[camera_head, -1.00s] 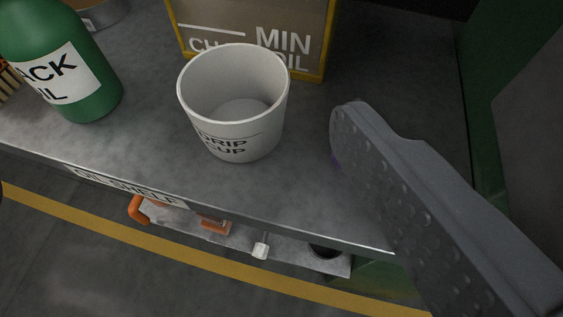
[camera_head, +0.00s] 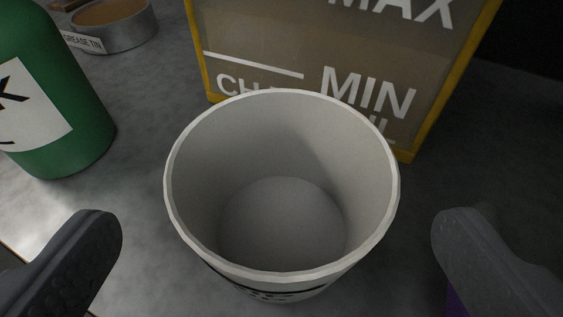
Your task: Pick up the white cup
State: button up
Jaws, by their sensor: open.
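The white cup (camera_head: 285,220) stands upright on the grey metal shelf (camera_head: 150,190), in the middle of the view. It looks empty, and its dark lettering shows only partly at the lower edge. My gripper (camera_head: 278,240) is open, with one dark finger to the left of the cup and one to the right. Both fingers are apart from the cup, with a gap on each side. The shelf's lettered front edge is mostly out of view.
A green bottle (camera_head: 50,100) with a white label stands on the shelf at the left. A yellow-framed box (camera_head: 300,50) marked MAX and MIN stands close behind the cup. A round grease tin (camera_head: 115,25) is at the back left.

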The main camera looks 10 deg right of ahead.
aim_at(281, 147)
jog(key=shift+b+x, duration=0.45)
jog(key=shift+x, duration=2.2)
jog(key=shift+d, duration=0.1)
jog(key=c, duration=1.1)
